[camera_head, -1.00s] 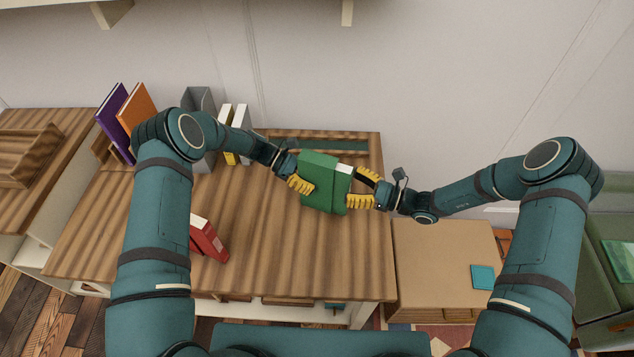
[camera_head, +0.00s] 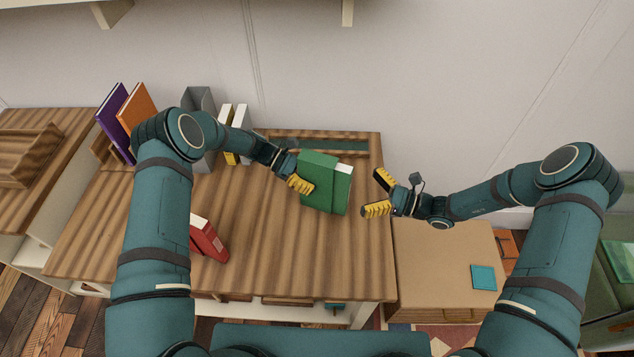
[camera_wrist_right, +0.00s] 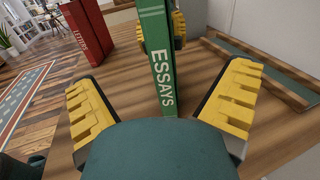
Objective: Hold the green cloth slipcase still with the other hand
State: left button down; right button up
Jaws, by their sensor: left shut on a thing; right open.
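The green cloth slipcase (camera_head: 317,172) is above the plank tabletop (camera_head: 270,240) in the head view; I cannot tell if it touches the wood. My left gripper (camera_head: 301,184) is shut on its left side. A lighter green book (camera_head: 342,192) shows at the slipcase's right side, with a pale page corner at the top. In the right wrist view its spine (camera_wrist_right: 160,65) reads ESSAYS. My right gripper (camera_head: 379,194) is open and empty, right of the book and apart from it. Its spread yellow fingers also show in the right wrist view (camera_wrist_right: 165,105).
A red book (camera_head: 208,240) marked LETTERS stands at the front of the tabletop. Purple (camera_head: 117,118) and orange (camera_head: 138,105) books, a grey holder and pale books stand at the back left. A shallow tray (camera_head: 365,145) lies behind the slipcase. A cardboard-coloured box (camera_head: 440,260) is at the right.

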jog(key=v, duration=1)
pick_arm(q)
jog(key=shift+c, duration=1)
grip_release()
jog(key=b+v, duration=0.2)
jog(key=v, duration=0.5)
jog(key=shift+o, duration=1)
pick_arm(e)
notch_tip(320, 180, down, 2)
jog(key=shift+f, duration=0.15)
